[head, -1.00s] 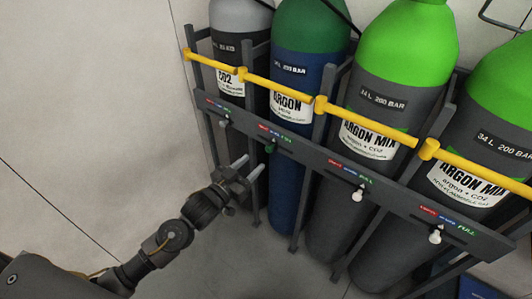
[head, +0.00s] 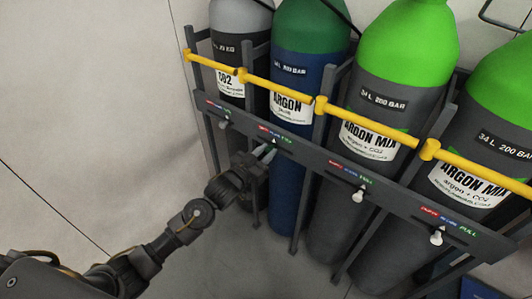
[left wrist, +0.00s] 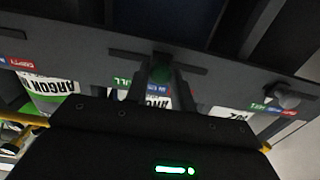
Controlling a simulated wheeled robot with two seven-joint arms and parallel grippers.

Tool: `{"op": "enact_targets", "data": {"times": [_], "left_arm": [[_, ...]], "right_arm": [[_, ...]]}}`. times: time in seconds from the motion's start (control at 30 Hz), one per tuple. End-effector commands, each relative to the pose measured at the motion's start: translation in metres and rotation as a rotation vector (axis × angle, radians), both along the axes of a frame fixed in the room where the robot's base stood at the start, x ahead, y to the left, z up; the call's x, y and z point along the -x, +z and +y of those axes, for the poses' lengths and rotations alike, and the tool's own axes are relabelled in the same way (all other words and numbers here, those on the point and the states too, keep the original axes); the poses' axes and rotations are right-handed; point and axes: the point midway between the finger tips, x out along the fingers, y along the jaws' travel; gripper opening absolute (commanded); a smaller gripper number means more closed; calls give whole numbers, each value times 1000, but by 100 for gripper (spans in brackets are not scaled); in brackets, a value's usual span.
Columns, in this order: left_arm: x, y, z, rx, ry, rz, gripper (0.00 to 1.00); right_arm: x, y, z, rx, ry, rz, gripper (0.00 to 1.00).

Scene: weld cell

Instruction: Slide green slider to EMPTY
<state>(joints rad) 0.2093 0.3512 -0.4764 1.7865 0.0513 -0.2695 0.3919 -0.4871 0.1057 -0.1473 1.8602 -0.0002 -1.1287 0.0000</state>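The green slider (left wrist: 160,72) is a small knob near the middle of its slot, by the blue label, in the left wrist view. In the head view my gripper mostly covers the slider, below the blue argon cylinder's label. My left gripper (head: 265,152) is at the dark rail (head: 310,158), its two fingers close against either side of the knob, seemingly shut on it. My right gripper is not in view.
Other sliders on the rail are a grey one (head: 224,124) at left and two white ones (head: 358,195) (head: 436,237) at right. Gas cylinders (head: 300,190) stand behind the rail and a yellow bar (head: 280,90). Open floor lies at front left.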

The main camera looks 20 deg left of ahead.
Motion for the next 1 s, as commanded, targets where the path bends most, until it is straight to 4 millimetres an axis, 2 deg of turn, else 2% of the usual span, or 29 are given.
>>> {"op": "enact_targets", "data": {"times": [0.03, 0.17, 0.2, 0.47, 0.6, 0.73, 0.83, 1.0], "left_arm": [[0, 0, 0, 0, 0, 0, 18], [0, 0, 0, 0, 0, 0, 1], [0, 0, 0, 0, 0, 0, 0], [-2, 0, 6, -2, 2, 0, 0], [-11, 1, 28, -6, 6, 0, 0], [-18, 1, 47, -3, 7, 0, 0], [-19, 0, 49, 0, 7, 0, 0], [-19, 1, 51, -1, 10, 0, 0]], "right_arm": [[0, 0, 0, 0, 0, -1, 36], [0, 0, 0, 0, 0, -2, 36], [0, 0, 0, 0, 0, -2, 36], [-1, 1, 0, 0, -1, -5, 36], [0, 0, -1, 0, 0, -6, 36], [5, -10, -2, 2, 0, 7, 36], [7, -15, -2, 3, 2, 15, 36], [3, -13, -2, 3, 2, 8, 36]]}}
